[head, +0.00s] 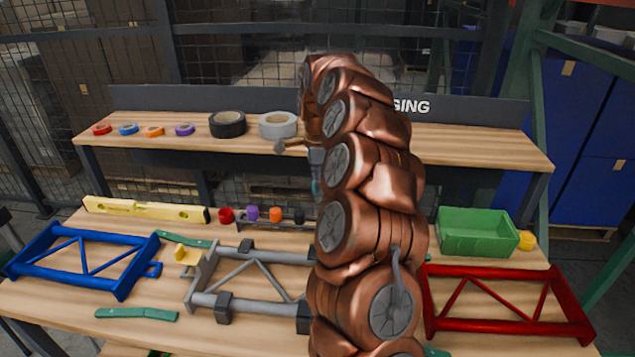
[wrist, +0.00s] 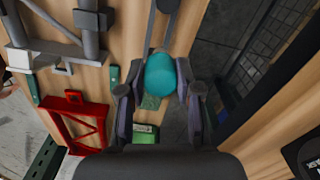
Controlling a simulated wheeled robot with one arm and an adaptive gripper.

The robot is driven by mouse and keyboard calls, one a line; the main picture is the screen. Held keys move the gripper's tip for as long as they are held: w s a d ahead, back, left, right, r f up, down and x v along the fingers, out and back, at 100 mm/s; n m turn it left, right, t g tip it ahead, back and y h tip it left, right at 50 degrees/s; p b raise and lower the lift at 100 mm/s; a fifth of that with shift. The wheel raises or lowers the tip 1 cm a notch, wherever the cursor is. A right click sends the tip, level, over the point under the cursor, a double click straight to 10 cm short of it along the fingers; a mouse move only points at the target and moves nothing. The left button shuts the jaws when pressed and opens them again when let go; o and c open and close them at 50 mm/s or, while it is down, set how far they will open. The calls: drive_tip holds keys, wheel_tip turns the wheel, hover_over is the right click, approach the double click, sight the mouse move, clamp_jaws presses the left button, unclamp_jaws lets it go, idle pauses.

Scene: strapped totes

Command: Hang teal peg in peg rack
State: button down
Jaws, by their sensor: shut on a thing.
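The teal peg (wrist: 160,74) sits between the two fingers of my gripper (wrist: 158,90) in the wrist view, and the gripper is shut on it. In the head view a small bit of my gripper (head: 316,160) shows at the left edge of my copper arm, with a teal sliver below it; the arm hides the rest. The peg rack (head: 264,226) is a low grey bar at the back of the front bench. It carries red (head: 226,215), purple (head: 252,212), orange (head: 275,214) and black (head: 299,215) pegs. Its right end is hidden behind my arm.
A yellow level (head: 145,210) lies left of the rack. Blue (head: 85,258), grey (head: 200,270) and red (head: 505,300) frames cover the front bench. A green bin (head: 476,233) stands right. The raised shelf behind holds tape rolls (head: 227,124).

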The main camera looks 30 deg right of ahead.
sight(318, 200)
drive_tip(key=shift+f, duration=3.4)
drive_tip(key=shift+f+b, duration=1.35)
drive_tip(key=shift+f, duration=0.2)
drive_tip(key=c, duration=0.7)
unclamp_jaws()
wheel_tip(318, 200, up, 11)
drive_tip(key=shift+f, duration=0.2)
drive_tip(key=shift+r, duration=0.75)
drive_tip(key=shift+a, duration=0.1)
